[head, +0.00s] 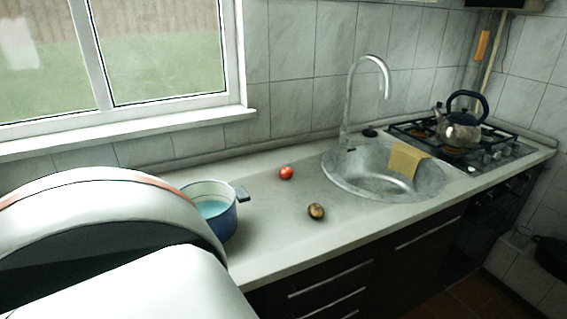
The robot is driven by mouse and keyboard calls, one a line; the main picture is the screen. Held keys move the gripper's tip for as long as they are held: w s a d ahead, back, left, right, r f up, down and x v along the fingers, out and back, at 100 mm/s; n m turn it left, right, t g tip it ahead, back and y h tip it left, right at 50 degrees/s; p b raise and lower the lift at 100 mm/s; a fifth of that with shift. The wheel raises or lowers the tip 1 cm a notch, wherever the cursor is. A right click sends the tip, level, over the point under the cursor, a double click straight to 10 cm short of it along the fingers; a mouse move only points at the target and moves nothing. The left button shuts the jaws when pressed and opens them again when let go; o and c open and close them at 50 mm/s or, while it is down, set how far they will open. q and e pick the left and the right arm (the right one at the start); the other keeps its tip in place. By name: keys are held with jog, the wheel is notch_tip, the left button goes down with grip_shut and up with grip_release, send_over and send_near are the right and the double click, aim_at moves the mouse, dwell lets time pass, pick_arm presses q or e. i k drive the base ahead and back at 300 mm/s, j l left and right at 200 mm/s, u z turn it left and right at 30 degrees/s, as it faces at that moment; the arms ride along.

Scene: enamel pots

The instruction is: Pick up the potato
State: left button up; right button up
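The potato (316,210) is small, brown and rounded with darker patches. It lies on the grey countertop (275,240), near the front edge, between the blue pot and the sink. Nothing touches it. A large white and dark part of my own body covers the lower left of the head view. Neither of my grippers shows in this view.
A blue enamel pot (222,226) with a dark handle stands left of the potato. A red tomato-like item (286,172) lies behind it. The sink (345,183) with a yellow cloth (405,160) and a stove with a kettle (459,130) are to the right.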

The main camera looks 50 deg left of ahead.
aim_at(315, 211)
jog(key=u, duration=1.45)
